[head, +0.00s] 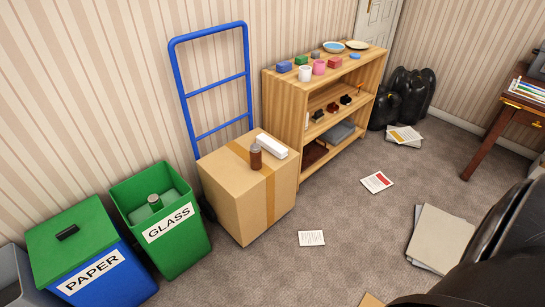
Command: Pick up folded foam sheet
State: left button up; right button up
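A flat pale grey folded sheet (440,238), which looks like the folded foam sheet, lies on the carpet at the right of the head view. It appears as overlapping layers, and its right edge is partly hidden by a large dark glossy shape. A darker grey flat or folded item (338,132) lies on a lower shelf of the wooden shelf unit; I cannot tell its material. Neither of my grippers is in view, and nothing is seen touching the pale sheet.
A blue hand truck (213,87) carries a cardboard box (228,190). Green GLASS bin (186,250) and blue PAPER bin (110,285) stand left. The shelf unit (284,105), black bags (405,95) and a desk (490,135) stand behind. The dark glossy shape (500,260) blocks bottom right. Mid-floor is mostly clear.

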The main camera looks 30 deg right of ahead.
aim_at(270, 144)
jog(key=i+l, duration=0.15)
jog(key=l, duration=0.2)
jog(key=i+l, duration=0.1)
jog(key=l, duration=0.2)
jog(key=i+l, duration=0.15)
jog(key=l, duration=0.2)
jog(key=i+l, duration=0.1)
jog(key=l, duration=0.2)
jog(key=i+l, duration=0.15)
jog(key=l, duration=0.2)
